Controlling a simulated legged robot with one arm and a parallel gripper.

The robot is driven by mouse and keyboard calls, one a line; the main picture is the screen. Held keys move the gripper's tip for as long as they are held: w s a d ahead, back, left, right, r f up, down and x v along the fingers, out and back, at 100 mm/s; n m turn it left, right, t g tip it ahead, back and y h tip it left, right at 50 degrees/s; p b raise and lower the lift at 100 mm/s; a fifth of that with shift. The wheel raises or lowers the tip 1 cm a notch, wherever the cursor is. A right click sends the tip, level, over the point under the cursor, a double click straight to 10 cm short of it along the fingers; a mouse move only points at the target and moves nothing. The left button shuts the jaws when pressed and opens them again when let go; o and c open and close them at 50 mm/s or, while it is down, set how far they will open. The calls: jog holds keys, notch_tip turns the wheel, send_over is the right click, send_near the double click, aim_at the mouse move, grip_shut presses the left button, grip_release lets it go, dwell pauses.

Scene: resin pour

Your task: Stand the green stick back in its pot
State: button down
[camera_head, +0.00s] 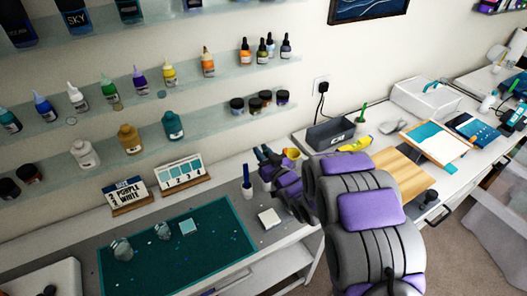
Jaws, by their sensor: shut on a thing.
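A thin green stick (364,108) stands upright, slightly tilted, on the worktop behind the dark grey box. A small green base or pot (360,119) shows at its foot; I cannot tell how the two fit. My gripper (262,153) is at the end of my grey and purple arm, over the back of the worktop, well to the left of that stick. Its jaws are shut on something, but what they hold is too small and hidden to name. A yellow-orange cup (292,153) shows just right of the jaws, partly behind my arm.
A blue stick (246,174) stands in a pale holder (248,192) left of my gripper. A dark grey box (330,134) and yellow item (355,144) are right. Bottle shelves (205,125) line the wall.

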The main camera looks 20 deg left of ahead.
jog(key=shift+a, duration=0.1)
jog(key=c, duration=1.4)
grip_release()
jog(key=o, duration=0.5)
jog(key=shift+d, duration=0.2)
jog(key=shift+s+d, duration=0.1)
jog(key=shift+p+v, duration=5.3)
jog(key=shift+v, duration=3.25)
